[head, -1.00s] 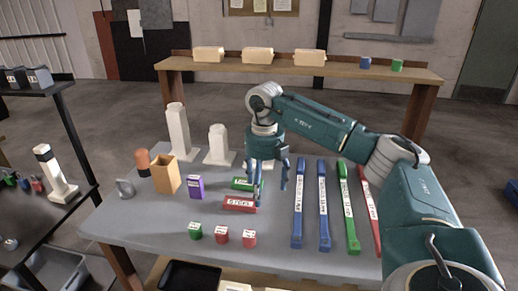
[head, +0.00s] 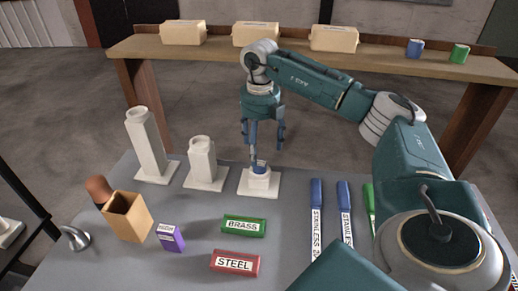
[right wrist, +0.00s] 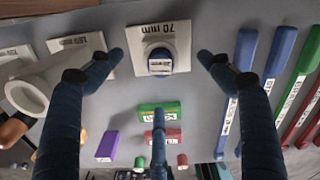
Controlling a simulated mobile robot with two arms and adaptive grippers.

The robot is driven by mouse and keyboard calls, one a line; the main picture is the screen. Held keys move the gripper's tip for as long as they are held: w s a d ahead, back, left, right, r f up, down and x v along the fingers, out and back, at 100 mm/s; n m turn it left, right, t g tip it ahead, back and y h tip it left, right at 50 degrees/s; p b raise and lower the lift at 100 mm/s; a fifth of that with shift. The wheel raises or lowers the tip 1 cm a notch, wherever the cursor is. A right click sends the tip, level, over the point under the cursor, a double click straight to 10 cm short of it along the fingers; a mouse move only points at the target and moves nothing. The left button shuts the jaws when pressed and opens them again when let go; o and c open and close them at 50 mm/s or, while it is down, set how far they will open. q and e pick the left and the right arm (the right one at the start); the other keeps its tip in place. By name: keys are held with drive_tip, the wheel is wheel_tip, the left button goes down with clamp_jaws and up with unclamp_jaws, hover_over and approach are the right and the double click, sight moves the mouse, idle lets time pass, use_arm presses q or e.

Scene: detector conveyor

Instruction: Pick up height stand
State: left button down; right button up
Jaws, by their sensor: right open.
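Three white height stands with square bases stand along the back of the grey table: a tall one (head: 146,145), a middle one (head: 202,163) and a short one (head: 262,187). The short one's base reads "70 mm" in the right wrist view (right wrist: 139,63). A blue round piece with a white label (right wrist: 161,66) shows at its top. My right gripper (head: 264,148) is open, pointing down just above the short stand. In the wrist view two fingers flank this stand at left and right, and a third is at its near side. My left gripper is not in view.
Green "BRASS" (head: 243,226) and red "STEEL" (head: 235,263) blocks lie in front. A purple box (head: 171,238) and an orange open box (head: 128,216) are left. Long blue labelled bars (head: 317,222) lie right. A wooden bench (head: 290,50) stands behind.

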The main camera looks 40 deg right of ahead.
sight(260, 163)
drive_tip(key=f+b, duration=0.3)
drive_tip(key=f, duration=0.1)
drive_tip(key=shift+s+a+f+b, duration=0.15)
drive_tip(key=shift+s+f+b, duration=0.05)
drive_tip(key=shift+f+b, duration=0.2)
drive_tip(key=shift+f, duration=0.2)
drive_tip(key=shift+f+b, duration=0.45)
drive_tip(key=shift+b, duration=0.1)
wheel_tip(260, 163, down, 3)
drive_tip(key=b, duration=0.3)
drive_tip(key=shift+f, duration=0.15)
drive_tip(key=shift+f+b, duration=0.45)
drive_tip(key=shift+b, duration=0.05)
drive_tip(key=shift+r, duration=0.1)
drive_tip(key=c, duration=1.4)
